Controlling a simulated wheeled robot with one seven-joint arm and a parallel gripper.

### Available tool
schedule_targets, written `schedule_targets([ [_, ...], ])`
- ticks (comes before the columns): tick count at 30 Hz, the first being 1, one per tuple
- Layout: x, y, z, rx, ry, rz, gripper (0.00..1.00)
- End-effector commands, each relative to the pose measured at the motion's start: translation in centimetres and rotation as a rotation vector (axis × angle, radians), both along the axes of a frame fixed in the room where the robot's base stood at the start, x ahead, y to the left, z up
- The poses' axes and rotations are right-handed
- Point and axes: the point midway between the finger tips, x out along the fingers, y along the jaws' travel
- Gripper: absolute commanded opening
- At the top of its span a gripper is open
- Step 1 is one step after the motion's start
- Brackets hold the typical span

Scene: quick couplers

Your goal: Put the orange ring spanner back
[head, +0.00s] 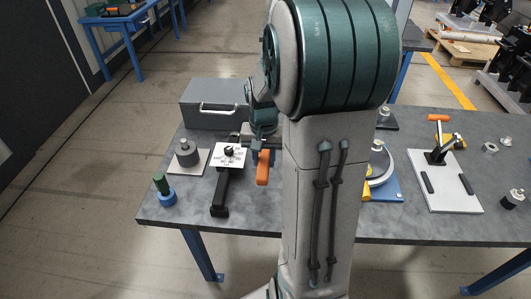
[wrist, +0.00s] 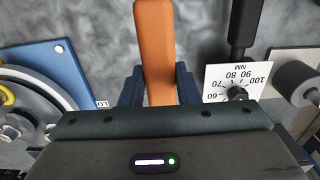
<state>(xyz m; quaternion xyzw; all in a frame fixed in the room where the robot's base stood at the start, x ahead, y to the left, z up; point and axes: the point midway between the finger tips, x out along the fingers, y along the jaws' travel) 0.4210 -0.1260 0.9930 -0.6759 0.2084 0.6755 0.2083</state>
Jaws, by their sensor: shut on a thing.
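The orange ring spanner (head: 262,167) is in my gripper (head: 262,142) above the middle of the workbench. In the wrist view its flat orange handle (wrist: 155,40) runs up between the two dark blue fingers of my gripper (wrist: 159,88), which are shut on it. Its ring end is hidden behind the gripper body. In the head view my arm hides part of the bench to the right of the spanner. I cannot tell which spot is the spanner's place.
A white NM dial card (head: 230,156) with a black bar stands just left of my gripper. A grey case (head: 213,99) is behind it. A blue plate (head: 386,190) with a round device and a clamp board (head: 457,197) stand to the right.

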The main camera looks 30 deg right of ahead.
Motion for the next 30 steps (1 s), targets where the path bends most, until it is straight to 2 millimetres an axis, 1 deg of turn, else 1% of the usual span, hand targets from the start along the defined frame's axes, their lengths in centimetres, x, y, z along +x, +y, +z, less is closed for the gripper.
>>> schedule_targets([
  [2,0.0,0.0,-0.1,0.0,0.0,-0.001,0.0],
  [4,0.0,0.0,-0.8,0.001,0.002,0.0,0.0],
  [9,0.0,0.1,-3.7,0.001,0.004,0.003,0.0],
  [14,0.1,0.2,-5.2,0.001,0.001,0.004,0.0],
  [21,0.1,0.2,-8.6,0.002,0.003,0.005,0.0],
  [25,0.1,0.2,-9.5,0.0,0.0,0.005,0.0],
  [30,0.1,0.2,-9.6,0.0,-0.002,0.004,0.0],
])
